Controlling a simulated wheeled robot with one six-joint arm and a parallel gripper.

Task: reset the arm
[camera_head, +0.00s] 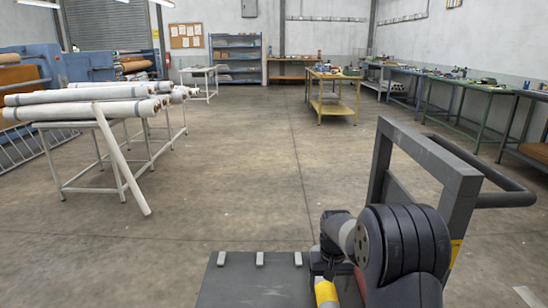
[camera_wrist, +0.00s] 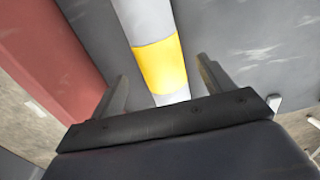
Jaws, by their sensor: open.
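My gripper (camera_wrist: 163,70) shows in the wrist view with its two grey fingers apart. A white cylinder with a yellow band passes behind the space between them; I cannot tell from this view whether the fingers touch it. In the head view my arm is folded low at the right, beside my dark deck and upright frame. The gripper's fingers cannot be made out there.
White rolls (camera_head: 85,107) lie on a metal rack at the left, with one long roll (camera_head: 122,160) leaning down to the floor. A yellow table (camera_head: 333,108) stands farther back. Green workbenches (camera_head: 465,110) line the right wall. The middle floor (camera_head: 250,160) is clear.

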